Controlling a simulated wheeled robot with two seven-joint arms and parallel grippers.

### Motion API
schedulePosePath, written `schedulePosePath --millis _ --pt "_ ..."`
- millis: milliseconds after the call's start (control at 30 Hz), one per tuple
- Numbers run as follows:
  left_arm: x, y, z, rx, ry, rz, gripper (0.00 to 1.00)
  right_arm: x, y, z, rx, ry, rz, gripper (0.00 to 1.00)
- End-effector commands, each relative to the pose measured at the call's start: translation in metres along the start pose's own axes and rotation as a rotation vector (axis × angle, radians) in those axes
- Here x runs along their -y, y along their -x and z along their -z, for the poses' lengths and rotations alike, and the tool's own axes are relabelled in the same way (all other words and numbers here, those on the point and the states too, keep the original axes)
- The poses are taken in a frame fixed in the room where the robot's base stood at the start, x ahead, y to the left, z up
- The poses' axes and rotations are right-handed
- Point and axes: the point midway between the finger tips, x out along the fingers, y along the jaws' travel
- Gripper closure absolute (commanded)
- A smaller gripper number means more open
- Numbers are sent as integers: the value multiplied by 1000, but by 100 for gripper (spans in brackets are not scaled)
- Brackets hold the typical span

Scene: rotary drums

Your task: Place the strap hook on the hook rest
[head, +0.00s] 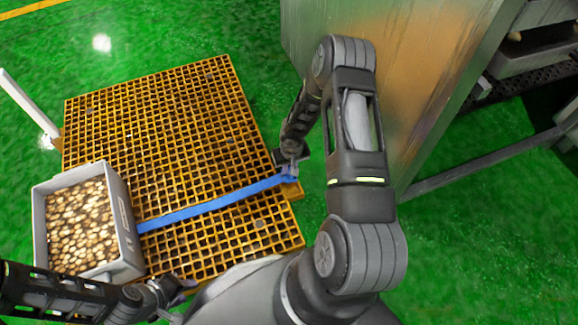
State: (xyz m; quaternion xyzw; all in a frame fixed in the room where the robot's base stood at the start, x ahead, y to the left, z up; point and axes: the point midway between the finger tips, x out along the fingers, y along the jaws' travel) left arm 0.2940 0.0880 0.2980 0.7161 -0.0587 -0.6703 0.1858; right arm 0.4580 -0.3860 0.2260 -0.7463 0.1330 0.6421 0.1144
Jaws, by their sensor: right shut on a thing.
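A blue strap (205,208) runs across the yellow grating from the grey crate to my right gripper (291,172). My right gripper is at the grating's right edge, shut on the strap's right end. The strap hook is too small and covered by the gripper to make out. A small orange-yellow block (293,190) sticks out at the grating's edge just below this gripper; I cannot tell whether it is the hook rest. My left gripper (178,289) is low in the picture, right of the crate and apart from the strap; its finger opening is unclear.
The grey crate (125,215) full of round brown-and-white pieces (78,225) stands on the yellow grating (150,110) at left. A white post (28,105) stands at the far left. A large metal machine (400,60) stands at right. Green floor (490,215) is clear.

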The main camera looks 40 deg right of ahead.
Motion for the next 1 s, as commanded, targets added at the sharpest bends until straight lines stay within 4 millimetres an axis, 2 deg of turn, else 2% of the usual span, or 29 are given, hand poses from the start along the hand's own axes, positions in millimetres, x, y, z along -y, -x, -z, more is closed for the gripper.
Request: schedulePosePath --millis 167,267,367,433,567,700,833,900,1000 --pt "0 0 0 0 0 0 64 0 3 5 -3 -1 0 100" --pt "0 0 0 0 0 0 64 0 12 16 -7 0 0 100" --pt "0 0 0 0 0 0 64 2 32 38 -10 8 2 100" --pt "0 0 0 0 0 0 64 7 56 61 -11 19 4 100" --pt "0 0 0 0 0 0 64 29 118 103 -15 46 8 100" --pt "0 0 0 0 0 0 64 67 198 131 -15 84 14 100" --pt "0 0 0 0 0 0 64 110 273 136 -14 135 24 100" --pt "0 0 0 0 0 0 64 133 311 132 -13 170 29 100" --pt "0 0 0 0 0 0 64 162 359 120 -10 225 38 100"
